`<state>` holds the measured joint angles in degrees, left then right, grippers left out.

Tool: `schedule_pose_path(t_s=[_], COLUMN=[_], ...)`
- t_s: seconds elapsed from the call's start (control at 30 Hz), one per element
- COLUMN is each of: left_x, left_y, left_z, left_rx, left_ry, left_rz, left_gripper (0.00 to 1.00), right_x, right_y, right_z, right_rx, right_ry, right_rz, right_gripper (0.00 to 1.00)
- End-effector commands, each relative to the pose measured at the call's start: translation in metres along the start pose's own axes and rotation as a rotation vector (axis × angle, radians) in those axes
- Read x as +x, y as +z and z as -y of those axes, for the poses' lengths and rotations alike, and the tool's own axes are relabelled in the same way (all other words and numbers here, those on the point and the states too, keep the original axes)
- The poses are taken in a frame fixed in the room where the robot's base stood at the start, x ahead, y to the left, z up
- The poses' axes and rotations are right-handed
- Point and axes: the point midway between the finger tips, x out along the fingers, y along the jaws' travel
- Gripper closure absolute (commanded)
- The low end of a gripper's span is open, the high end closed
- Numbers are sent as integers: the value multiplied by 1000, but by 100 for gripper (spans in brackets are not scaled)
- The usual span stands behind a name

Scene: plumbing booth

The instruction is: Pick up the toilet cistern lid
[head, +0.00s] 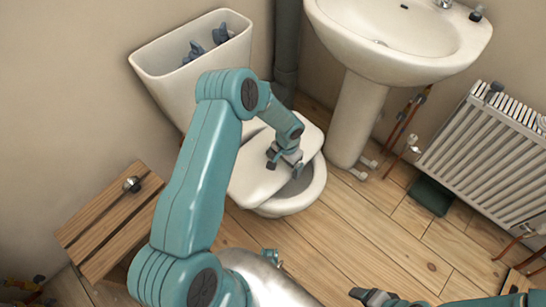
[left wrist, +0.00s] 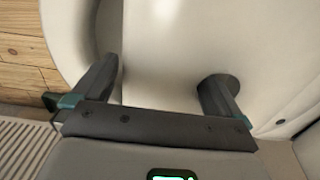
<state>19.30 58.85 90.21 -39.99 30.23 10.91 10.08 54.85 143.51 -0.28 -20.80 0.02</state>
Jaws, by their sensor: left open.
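The cistern (head: 195,62) stands at the upper left in the head view with its top uncovered and blue-grey fittings inside. A white slab, which looks like the cistern lid (head: 252,178), lies across the toilet bowl (head: 304,197), leaving part of the bowl opening visible. My left gripper (head: 285,164) is at the slab and partly hides it. In the left wrist view my left gripper (left wrist: 162,85) is open, with the pale slab (left wrist: 160,60) between its fingers; I cannot tell whether they touch it. My right gripper (head: 368,296) shows at the bottom edge, its jaws unclear.
A wooden stool or box (head: 112,220) with a round metal knob (head: 132,184) stands at the left. A pedestal basin (head: 395,40) is right of the toilet. A radiator (head: 490,150) and copper pipes are at the right. The plank floor (head: 345,225) between is mostly clear.

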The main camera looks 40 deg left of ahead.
Motion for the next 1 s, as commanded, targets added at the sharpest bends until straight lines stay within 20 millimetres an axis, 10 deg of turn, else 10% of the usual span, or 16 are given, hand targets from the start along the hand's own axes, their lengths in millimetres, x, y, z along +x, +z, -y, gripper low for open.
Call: schedule_pose_path(t_s=[0.3,0.6,1.0], left_x=[15,15,4], left_y=[0,0,-2], left_z=[0,1,2], left_rx=[-1,-1,-1], left_ry=[0,-1,-3], left_rz=[0,0,-6], left_gripper=[0,94,95], right_x=[3,3,1], right_y=[0,0,0], right_z=[-1,-1,0], right_rx=[0,0,0], right_ry=[0,0,0], right_rz=[0,0,0], right_gripper=[30,30,30])
